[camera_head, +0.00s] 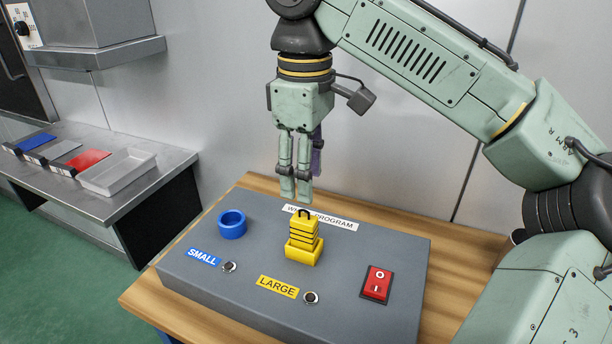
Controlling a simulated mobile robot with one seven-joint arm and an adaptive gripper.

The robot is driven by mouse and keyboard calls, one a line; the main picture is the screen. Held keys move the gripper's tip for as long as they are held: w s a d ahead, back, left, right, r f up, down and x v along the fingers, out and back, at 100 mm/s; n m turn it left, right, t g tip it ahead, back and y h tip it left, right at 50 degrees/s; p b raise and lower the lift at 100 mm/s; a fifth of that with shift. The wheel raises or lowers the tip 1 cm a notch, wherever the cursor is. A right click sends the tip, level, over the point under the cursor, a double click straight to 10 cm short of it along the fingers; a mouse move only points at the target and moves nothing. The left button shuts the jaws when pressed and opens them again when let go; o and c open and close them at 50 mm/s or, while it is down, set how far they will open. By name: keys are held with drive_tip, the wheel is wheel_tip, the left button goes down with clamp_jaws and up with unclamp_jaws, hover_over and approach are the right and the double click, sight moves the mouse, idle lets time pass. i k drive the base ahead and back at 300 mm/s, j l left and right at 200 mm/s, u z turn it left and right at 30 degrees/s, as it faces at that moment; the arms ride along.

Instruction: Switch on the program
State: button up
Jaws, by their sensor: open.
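A grey control box (204,290) lies on the wooden table and carries a label reading "PROGRAM" (336,222), its first word partly covered. A red rocker switch (377,284) marked O and I sits at its right. A blue ring (232,225) stands by the "SMALL" label (204,258). A stacked yellow block with a black loop on top (304,240) stands upright in a yellow holder behind the "LARGE" label (278,286). My gripper (295,200) points down just above and behind the yellow block, with its fingers seen close together from the side. It appears empty.
Two small round dark buttons or lights, one by SMALL (229,267) and one by LARGE (311,298), sit on the box. A metal bench (133,197) at left holds blue, grey and red pieces and a grey tray (118,172). A wall stands behind the table.

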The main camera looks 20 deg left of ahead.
sight(374, 288)
drive_tip(key=k, duration=1)
